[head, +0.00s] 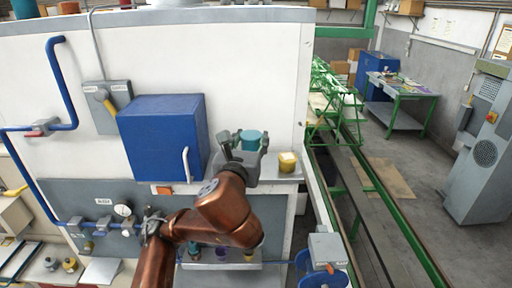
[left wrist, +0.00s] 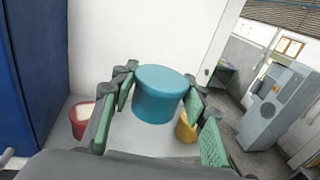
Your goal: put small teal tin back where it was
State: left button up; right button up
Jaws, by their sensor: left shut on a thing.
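The small teal tin (head: 251,138) is held upright between the fingers of my left gripper (head: 249,151). In the left wrist view the teal tin (left wrist: 160,97) fills the gap between the green-padded fingers (left wrist: 158,108). It is over the grey shelf (head: 268,186) on the white wall; a gap between its base and the shelf cannot be made out. A yellow tin (head: 287,163) stands on the shelf just right of the gripper. A red tin (left wrist: 83,119) with a pale top stands on the left part of the shelf, hidden in the head view. My right gripper is not in view.
A blue wall box (head: 160,138) stands close left of the gripper. A lower ledge (head: 221,267) bears several small coloured things, partly hidden by my arm. A blue reel (head: 323,279) is at the lower right. Right of the shelf are the wall's edge and a green-framed track.

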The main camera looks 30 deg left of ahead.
aim_at(252, 137)
pick_arm(q)
jog(key=w+a+f, duration=0.1)
jog(key=w+f, duration=0.1)
jog(key=w+a+f+p, duration=0.1)
jog(key=w+f, duration=0.1)
jog(key=w+a+f, duration=0.1)
jog(key=w+f, duration=0.1)
jog(key=w, duration=0.1)
jog(key=shift+a+f+p, duration=0.1)
jog(key=shift+a+p, duration=0.05)
jog(key=shift+p, duration=0.2)
jog(key=shift+w+f, duration=0.3)
jog(key=shift+f, duration=0.1)
jog(key=f, duration=0.1)
jog(key=f+p, duration=0.1)
jog(key=f, duration=0.1)
jog(key=shift+w+a, duration=0.25)
jog(key=shift+w, duration=0.1)
jog(key=shift+f+p, duration=0.3)
jog(key=shift+p, duration=0.05)
jog(key=shift+d+f, duration=0.1)
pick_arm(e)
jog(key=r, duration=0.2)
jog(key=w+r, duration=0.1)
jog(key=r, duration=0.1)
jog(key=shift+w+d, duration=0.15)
